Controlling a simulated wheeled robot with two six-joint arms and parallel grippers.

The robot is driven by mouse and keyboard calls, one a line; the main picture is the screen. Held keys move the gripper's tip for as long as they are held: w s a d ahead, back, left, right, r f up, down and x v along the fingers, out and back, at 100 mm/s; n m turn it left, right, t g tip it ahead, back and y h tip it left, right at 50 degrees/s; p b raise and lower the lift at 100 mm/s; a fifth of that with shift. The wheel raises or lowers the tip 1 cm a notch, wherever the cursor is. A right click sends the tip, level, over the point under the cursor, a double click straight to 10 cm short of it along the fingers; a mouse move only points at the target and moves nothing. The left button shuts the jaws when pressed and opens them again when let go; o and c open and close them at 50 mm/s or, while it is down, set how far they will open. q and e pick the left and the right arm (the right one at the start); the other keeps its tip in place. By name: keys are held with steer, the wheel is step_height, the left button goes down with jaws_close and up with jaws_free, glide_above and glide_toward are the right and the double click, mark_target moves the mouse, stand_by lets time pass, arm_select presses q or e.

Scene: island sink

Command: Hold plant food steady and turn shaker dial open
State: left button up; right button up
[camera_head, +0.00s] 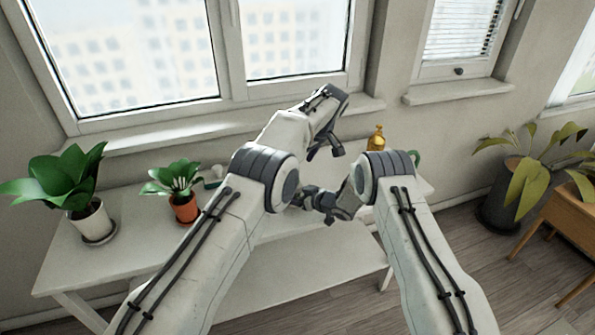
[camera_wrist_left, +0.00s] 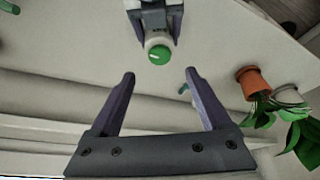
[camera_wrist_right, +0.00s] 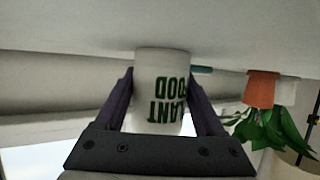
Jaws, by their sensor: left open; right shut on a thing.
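The plant food shaker (camera_wrist_right: 160,80) is a white container with green lettering, seen upside down in the right wrist view. My right gripper (camera_head: 318,202) is shut around its body. In the left wrist view the shaker's round green dial (camera_wrist_left: 159,54) faces the camera, with a small white mark on it. My left gripper (camera_wrist_left: 160,78) is open and empty, its two fingers spread apart. The dial lies just beyond the fingertips, roughly centred between them and not touching. In the head view my left gripper (camera_head: 325,148) points down above the right one; the shaker is hidden there.
A white table (camera_head: 130,235) stands below the window. A plant in a white pot (camera_head: 92,222) and one in a terracotta pot (camera_head: 185,209) stand on its left. An amber bottle (camera_head: 376,139) and a green object (camera_head: 415,159) stand at the back right.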

arm_select(q)
steer(key=shift+v, duration=2.15)
arm_select(e)
steer(key=o, duration=1.5)
